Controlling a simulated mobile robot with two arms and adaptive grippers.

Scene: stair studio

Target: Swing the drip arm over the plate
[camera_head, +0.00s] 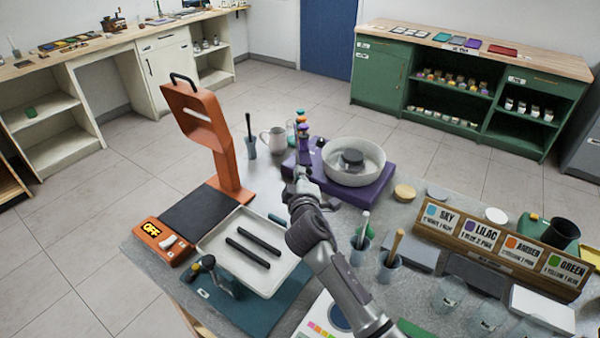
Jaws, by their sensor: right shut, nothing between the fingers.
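A purple base (374,193) stands on the bench and bears a round white basin (342,176). A grey round piece (352,156) sits in the middle of the basin; I take it for the plate. A purple upright part (304,155), which looks like the drip arm, stands at the base's left, beside the basin and not over it. My right gripper (297,178) is shut and empty, just in front of this part at the base's left corner. I cannot tell whether it touches the part. My left gripper is not in view.
Small bottles (300,118) and a jug (273,139) stand behind the gripper. An orange stand (222,150) and a white tray (213,245) with two black bars are at left. Brush cups (361,248) and a labelled rack (490,262) are at right.

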